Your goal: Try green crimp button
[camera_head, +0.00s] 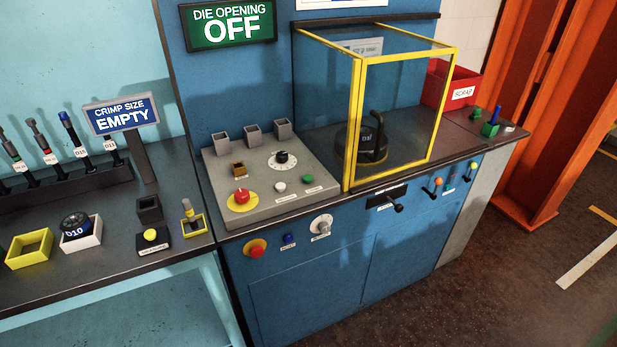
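A small round green button (308,179) sits on the sloped grey control panel (262,205) of the blue machine, at the panel's right side. A white button (280,187) is just left of it, with a label below that is too small to read. A red knob on a yellow disc (241,197) is further left. A black dial (282,159) is above the white button. The sign above the machine (229,24) reads "DIE OPENING OFF". Neither of my grippers is in view.
A yellow-framed clear guard (357,120) encloses a black round part (361,142) right of the panel. On the left bench, a sign (121,114) reads "CRIMP SIZE EMPTY", near a D10 part (75,226). A red scrap bin (458,88) stands behind right.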

